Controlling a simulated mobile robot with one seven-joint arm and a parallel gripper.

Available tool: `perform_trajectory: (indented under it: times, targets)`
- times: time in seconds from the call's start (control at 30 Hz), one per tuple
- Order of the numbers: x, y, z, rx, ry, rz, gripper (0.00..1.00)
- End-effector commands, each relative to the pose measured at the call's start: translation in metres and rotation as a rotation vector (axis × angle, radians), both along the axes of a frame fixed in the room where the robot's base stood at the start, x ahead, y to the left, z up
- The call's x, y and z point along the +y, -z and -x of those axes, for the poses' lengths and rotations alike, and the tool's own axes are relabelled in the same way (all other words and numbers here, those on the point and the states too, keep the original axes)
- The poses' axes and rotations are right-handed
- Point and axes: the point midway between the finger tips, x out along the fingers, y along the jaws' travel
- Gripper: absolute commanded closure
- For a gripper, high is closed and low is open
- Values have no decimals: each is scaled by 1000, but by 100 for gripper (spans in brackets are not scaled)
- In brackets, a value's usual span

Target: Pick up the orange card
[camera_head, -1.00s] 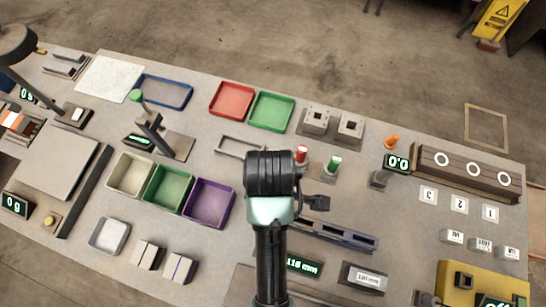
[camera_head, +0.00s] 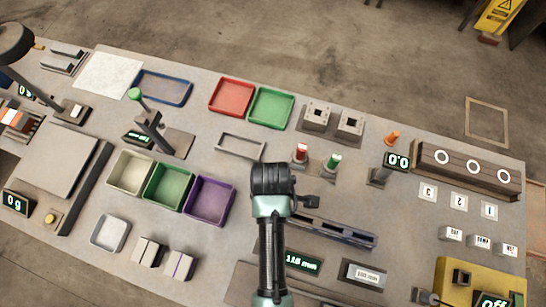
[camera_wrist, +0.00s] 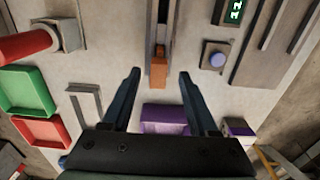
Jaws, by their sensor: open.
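A small orange piece (camera_wrist: 158,72), which looks like the orange card, stands at the end of a long dark slotted rail (camera_wrist: 161,30) in the wrist view. My gripper (camera_wrist: 158,73) is open, with one dark finger on each side of the orange piece and a gap on both sides. I cannot tell how far the fingertips are above it. In the head view my gripper (camera_head: 271,182) is over the left end of the rail (camera_head: 340,232), and my wrist hides the orange piece there.
A purple bin (camera_head: 209,202) is left of my gripper. A grey open frame (camera_head: 242,146) lies behind it. Red (camera_head: 301,153) and green (camera_head: 332,163) capped posts stand at the back right. A display (camera_head: 303,263) is in front.

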Motion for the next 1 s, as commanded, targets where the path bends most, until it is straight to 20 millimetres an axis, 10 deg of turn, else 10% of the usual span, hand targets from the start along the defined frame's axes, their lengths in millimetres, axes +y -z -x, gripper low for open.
perform_trajectory:
  times: [0.5, 0.83, 1.0]
  targets:
    - [0, 29, -1, -1, 0, 0, 40]
    - [0, 29, -1, -1, 0, 0, 98]
    - [0, 29, -1, -1, 0, 0, 100]
